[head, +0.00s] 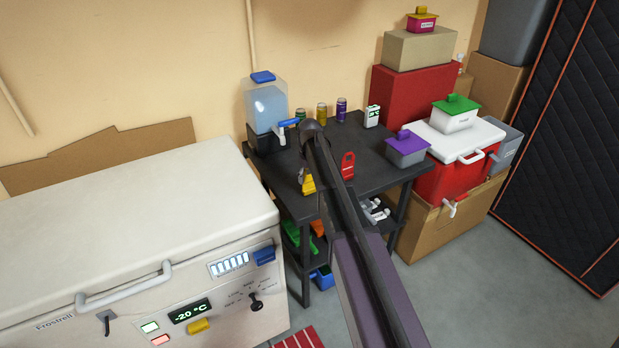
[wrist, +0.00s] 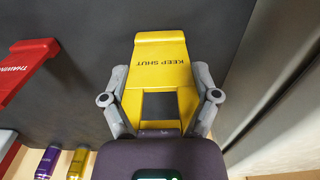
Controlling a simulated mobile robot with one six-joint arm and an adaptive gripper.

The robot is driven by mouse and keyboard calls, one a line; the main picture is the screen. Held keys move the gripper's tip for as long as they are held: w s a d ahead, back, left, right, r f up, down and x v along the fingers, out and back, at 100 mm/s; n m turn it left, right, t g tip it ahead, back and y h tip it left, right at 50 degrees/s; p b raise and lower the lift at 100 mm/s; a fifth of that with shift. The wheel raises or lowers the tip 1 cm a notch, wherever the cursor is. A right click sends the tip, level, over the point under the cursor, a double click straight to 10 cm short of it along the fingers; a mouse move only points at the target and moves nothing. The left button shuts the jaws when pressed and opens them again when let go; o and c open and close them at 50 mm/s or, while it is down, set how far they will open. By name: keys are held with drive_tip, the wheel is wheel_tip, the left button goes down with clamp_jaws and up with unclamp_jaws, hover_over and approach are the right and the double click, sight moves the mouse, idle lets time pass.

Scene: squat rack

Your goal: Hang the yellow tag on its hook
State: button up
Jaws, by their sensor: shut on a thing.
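The yellow tag (wrist: 160,55), lettered KEEP SHUT, has a square opening in its lower part. It sits between the two grey fingers of my gripper (wrist: 160,84), which press on its sides in the wrist view. In the head view the yellow tag (head: 308,185) shows near the left front of the dark table, partly hidden by my arm. My gripper (head: 304,174) is there too, mostly hidden. I cannot tell whether the tag touches the table.
A red tag (head: 347,166) stands just right of my arm on the dark table (head: 385,181). Cans and a water dispenser (head: 265,100) are at the back, and a purple-lidded tub (head: 406,149) at right. The white freezer (head: 130,220) is at left, close to the table.

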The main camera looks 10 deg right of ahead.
drive_tip(key=o, duration=0.8)
drive_tip(key=shift+c, duration=0.2)
wheel_tip(320, 180, up, 6)
drive_tip(key=p, duration=0.6)
wheel_tip(320, 180, up, 8)
drive_tip(key=p, duration=0.8)
hover_over(309, 187)
drive_tip(key=shift+w+d+f, duration=0.1)
drive_tip(key=shift+w+f, duration=0.05)
drive_tip(key=shift+w, duration=0.25)
drive_tip(key=shift+s, duration=0.1)
drive_tip(key=s+m, duration=0.3)
drive_tip(key=s, duration=2.6)
drive_tip(key=shift+s+m, duration=0.25)
drive_tip(key=shift+m, duration=0.15)
